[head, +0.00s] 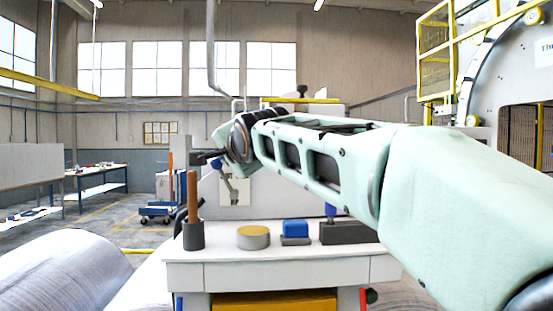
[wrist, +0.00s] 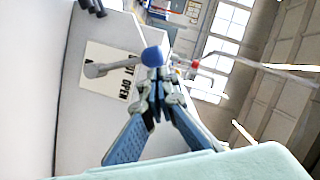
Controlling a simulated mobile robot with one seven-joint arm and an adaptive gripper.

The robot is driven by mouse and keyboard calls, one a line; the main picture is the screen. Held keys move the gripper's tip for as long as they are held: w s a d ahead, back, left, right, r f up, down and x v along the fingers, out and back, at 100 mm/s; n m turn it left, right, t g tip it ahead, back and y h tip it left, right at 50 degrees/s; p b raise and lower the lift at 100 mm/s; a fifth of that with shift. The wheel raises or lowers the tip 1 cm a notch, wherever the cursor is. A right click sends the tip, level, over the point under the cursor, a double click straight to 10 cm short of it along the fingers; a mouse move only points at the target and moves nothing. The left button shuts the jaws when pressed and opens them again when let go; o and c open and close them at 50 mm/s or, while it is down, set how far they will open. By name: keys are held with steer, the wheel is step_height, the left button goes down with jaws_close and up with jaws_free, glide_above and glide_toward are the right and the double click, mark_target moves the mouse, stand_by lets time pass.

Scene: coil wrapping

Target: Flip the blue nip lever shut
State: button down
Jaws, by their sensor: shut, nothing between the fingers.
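The nip lever is a grey metal arm with a blue knob (head: 216,163), on a pale panel. In the head view it slants from a pivot at lower right up to the knob at upper left. The wrist view shows the blue knob (wrist: 152,56) and the grey arm running left to its pivot over a white sign (wrist: 107,72) with "OPEN" readable. My gripper (head: 206,155) is at the knob in the head view. In the wrist view my gripper's fingertips (wrist: 157,84) are together and empty, just short of the knob; I cannot tell whether they touch it.
A white bench (head: 285,270) stands in front, holding a dark cup (head: 193,235) with a brown-handled tool, a yellow-topped round (head: 253,238), a blue block (head: 295,228) and a dark block (head: 348,233). A large pale roll (head: 60,275) lies at left. My arm crosses the right side.

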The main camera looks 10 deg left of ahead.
steer(key=shift+a+f+n, duration=0.1)
steer(key=shift+a+n, duration=0.3)
stand_by(0.5)
